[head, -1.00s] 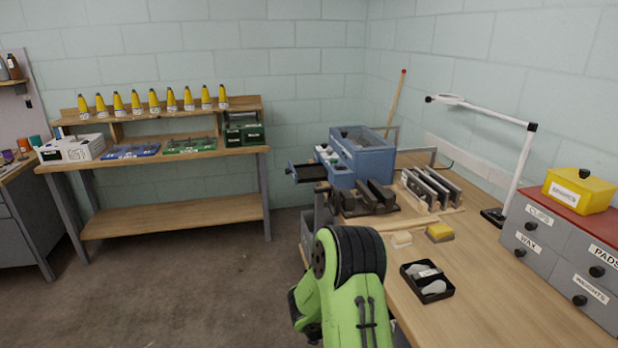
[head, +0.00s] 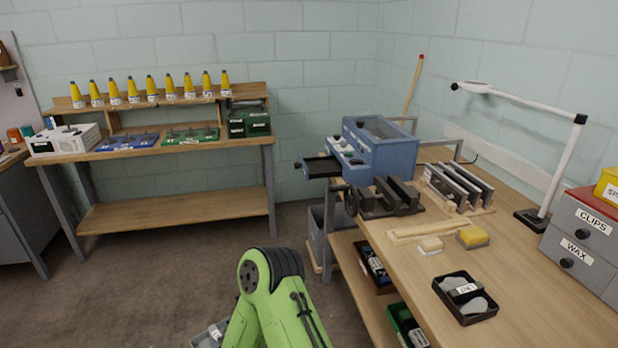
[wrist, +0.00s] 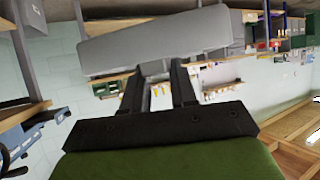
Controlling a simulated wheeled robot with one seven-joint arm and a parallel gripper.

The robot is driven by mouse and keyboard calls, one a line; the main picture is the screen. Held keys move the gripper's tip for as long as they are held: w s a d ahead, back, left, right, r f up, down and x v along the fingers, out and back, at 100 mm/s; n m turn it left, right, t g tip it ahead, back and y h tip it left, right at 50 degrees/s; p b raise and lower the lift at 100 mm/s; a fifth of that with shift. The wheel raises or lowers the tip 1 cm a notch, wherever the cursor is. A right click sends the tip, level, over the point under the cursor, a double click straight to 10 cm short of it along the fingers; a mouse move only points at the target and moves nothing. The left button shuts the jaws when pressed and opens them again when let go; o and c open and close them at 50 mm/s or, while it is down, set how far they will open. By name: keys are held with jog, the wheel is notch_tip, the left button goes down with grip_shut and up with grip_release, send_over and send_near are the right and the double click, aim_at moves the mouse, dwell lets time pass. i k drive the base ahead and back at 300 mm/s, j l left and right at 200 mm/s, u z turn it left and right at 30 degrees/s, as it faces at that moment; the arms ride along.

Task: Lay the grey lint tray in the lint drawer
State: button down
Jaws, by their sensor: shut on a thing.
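My gripper (wrist: 156,75) is shut on the grey lint tray (wrist: 150,42), which fills the upper middle of the wrist view. In the head view my arm's green links hide the gripper, and a piece of grey, probably the tray, shows at the bottom edge (head: 207,335). An open dark drawer (head: 321,168), apparently the lint drawer, sticks out to the left from the blue machine (head: 380,150) at the bench's far end. The drawer looks empty. The tray is well apart from it, nearer to me and lower in the picture.
A grey bin (head: 325,232) is under the drawer. The floor (head: 170,270) left of the bench is clear.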

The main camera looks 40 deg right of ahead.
aim_at(322, 168)
jog(key=i+l+u, duration=0.2)
jog(key=i+l, duration=0.35)
jog(key=i, duration=0.25)
jog(key=i+l+u, duration=0.2)
jog(key=i+l, duration=0.5)
jog(key=i, duration=0.05)
